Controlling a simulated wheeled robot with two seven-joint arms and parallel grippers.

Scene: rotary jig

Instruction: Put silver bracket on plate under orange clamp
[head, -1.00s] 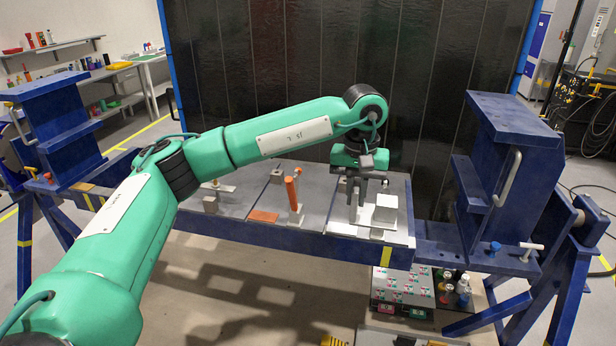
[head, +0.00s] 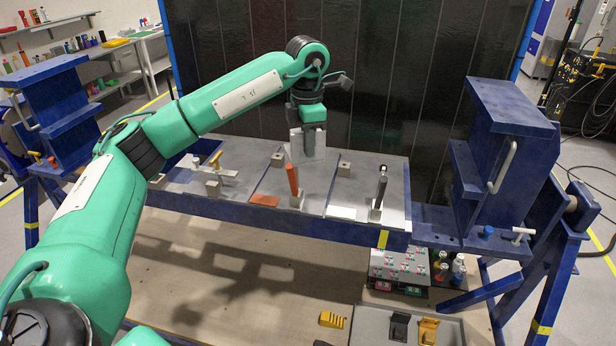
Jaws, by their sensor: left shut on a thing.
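My left gripper (head: 307,130) points down and is shut on the silver bracket (head: 306,149), a pale grey angled piece. It holds the bracket in the air above and behind the orange clamp (head: 293,181). This clamp's orange handle stands upright on a small grey block at the front of the middle plate (head: 272,182). An orange patch (head: 264,200) lies on that plate to the left of the clamp. The gripper's fingertips are partly hidden behind the bracket. My right gripper is not in view.
A black-handled clamp (head: 380,190) stands upright on the right plate, with a white patch (head: 342,212) beside it. A yellow-handled clamp (head: 215,161) is on the left plate. Small grey blocks stand near the back. A tall blue end frame (head: 500,140) rises at the right.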

